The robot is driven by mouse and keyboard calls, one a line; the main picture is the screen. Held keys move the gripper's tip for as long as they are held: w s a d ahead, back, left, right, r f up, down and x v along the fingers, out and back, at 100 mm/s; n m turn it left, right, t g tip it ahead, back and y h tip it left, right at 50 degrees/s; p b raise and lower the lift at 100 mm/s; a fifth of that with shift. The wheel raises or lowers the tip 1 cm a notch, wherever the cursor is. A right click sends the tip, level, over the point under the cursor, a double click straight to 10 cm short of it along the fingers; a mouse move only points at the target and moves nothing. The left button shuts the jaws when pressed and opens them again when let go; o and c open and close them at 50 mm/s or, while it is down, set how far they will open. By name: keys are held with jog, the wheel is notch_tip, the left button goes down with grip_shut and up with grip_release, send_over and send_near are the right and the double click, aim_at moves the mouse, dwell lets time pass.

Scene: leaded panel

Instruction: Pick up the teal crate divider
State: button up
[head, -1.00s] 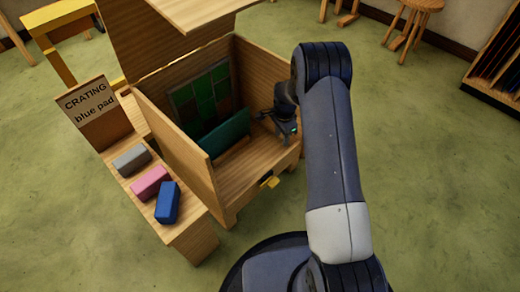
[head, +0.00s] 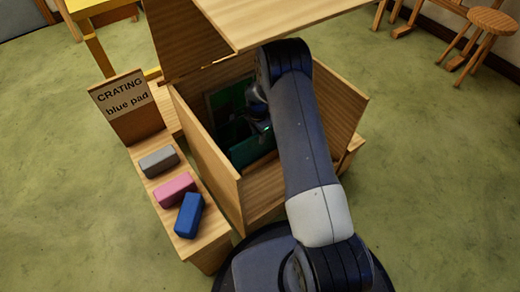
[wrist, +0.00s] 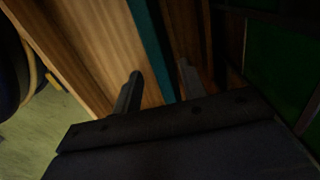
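The teal crate divider (head: 254,150) stands on edge inside the open wooden crate (head: 212,150), in front of the green leaded panel. In the wrist view the divider (wrist: 152,40) shows as a narrow teal strip running between my two fingers. My gripper (wrist: 160,80) is open, with one finger on each side of the strip and visible gaps beside it. In the head view my gripper (head: 262,128) is inside the crate at the divider's upper edge. My arm hides part of the crate and the divider's right end.
On the side shelf lie a grey pad (head: 158,161), a pink pad (head: 175,189) and a blue pad (head: 189,215). A sign (head: 124,97) reads "CRATING blue pad". The green panel (wrist: 280,65) is close beside my gripper.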

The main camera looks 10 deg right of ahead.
aim_at(260, 148)
notch_tip(260, 148, down, 6)
jog(key=b, duration=0.2)
jog(key=shift+w+d+b, duration=0.35)
grip_shut()
dwell(0.3)
